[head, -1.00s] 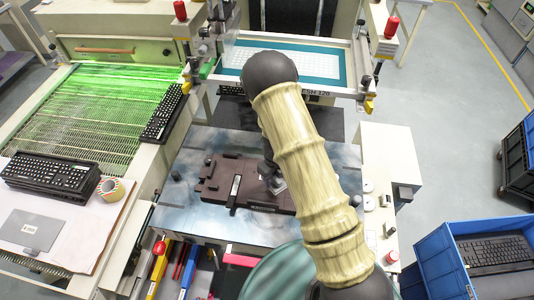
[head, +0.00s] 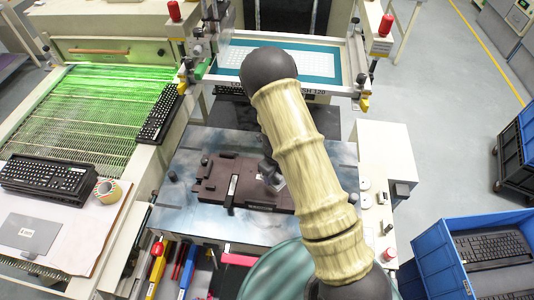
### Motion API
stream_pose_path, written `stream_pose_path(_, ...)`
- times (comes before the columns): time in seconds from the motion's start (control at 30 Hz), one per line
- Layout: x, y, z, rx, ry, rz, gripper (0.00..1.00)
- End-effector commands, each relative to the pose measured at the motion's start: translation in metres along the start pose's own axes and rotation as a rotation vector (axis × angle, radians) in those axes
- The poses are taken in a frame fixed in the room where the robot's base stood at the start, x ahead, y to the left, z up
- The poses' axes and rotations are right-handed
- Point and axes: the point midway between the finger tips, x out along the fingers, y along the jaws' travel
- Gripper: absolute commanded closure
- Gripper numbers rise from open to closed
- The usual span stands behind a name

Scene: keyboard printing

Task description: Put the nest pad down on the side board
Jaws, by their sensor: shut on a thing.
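The nest pad, which I take to be the dark brown plate with cut-outs (head: 215,181), lies flat over the blue-grey print table in the middle of the head view. I cannot tell whether it touches the table or is slightly raised. My gripper (head: 272,180) is at the pad's right half, shut on it; my own arm hides much of the fingers and the pad's right end. The side board, as far as I can tell, is the pale board (head: 88,228) at the left, with a grey labelled plate (head: 32,232) on it.
Another keyboard (head: 157,117) lies by the green-lit rack. Small dark knobs (head: 173,176) stand on the print table (head: 195,225). The screen frame (head: 325,65) is behind. A blue crate (head: 440,262) stands right.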

Motion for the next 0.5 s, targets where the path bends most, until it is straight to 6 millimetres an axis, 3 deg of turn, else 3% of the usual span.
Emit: stream_pose_path(0.5,0.011,-0.024,-0.016,-0.862,-0.004,0.000,0.71)
